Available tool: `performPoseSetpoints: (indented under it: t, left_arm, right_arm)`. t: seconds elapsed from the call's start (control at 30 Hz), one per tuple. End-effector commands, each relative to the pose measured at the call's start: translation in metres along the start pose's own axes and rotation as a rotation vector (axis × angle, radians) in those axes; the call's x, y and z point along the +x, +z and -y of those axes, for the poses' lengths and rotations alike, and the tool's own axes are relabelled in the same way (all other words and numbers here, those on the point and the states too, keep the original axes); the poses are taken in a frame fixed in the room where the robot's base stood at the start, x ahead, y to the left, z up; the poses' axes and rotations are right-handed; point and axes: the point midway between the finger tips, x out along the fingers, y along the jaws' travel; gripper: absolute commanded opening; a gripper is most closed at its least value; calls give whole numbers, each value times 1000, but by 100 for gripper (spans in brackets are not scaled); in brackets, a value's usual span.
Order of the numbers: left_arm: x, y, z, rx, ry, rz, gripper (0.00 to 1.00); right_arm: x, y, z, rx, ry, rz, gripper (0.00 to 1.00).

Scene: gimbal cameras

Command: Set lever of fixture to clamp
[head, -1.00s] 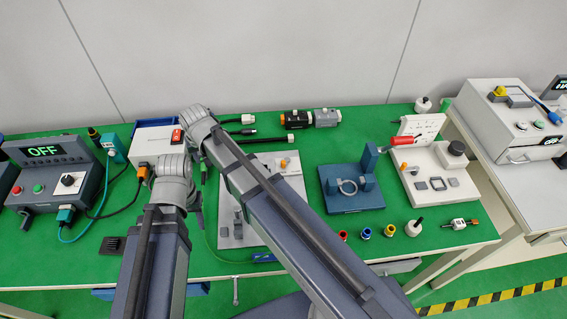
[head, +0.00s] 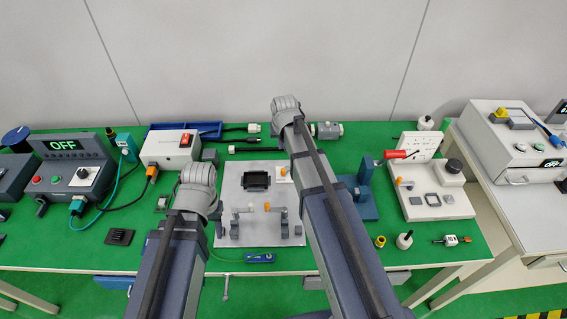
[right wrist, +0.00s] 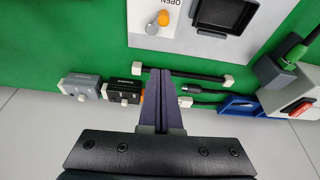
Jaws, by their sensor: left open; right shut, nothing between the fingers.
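The fixture is a light grey plate (head: 236,232) with a black square frame (head: 257,180). Beside the frame, a white label carries a small lever with an orange knob (head: 283,171). In the right wrist view the lever's orange knob (right wrist: 163,18) lies by the word OPEN, and the black frame (right wrist: 222,14) is right of it. My right gripper (right wrist: 160,76) is shut and empty, apart from the lever; the head view shows its arm over the plate's right side. My left arm's wrist (head: 198,178) is left of the plate; its fingers are hidden.
Brackets with orange and white tips (head: 266,208) stand on the plate's near half. A blue fixture (head: 362,206) is right of my right arm. A white box with a red switch (head: 170,148) stands behind my left wrist. Black rods (right wrist: 185,75) lie near the wall.

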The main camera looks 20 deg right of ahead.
Motion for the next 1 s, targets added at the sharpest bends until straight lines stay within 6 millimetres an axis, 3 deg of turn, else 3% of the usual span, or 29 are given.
performPoseSetpoints:
  t: [0.37, 0.97, 1.0]
  left_arm:
    - [22, -1, -2, 0, 0, 0, 50]
    - [104, -6, -10, 0, 0, 0, 50]
    - [95, -6, -9, 0, 0, 0, 50]
  right_arm:
    - [23, 1, 0, 0, 0, 0, 0]
    - [111, 1, 1, 0, 0, 0, 0]
    - [96, 14, 0, -1, -1, 1, 0]
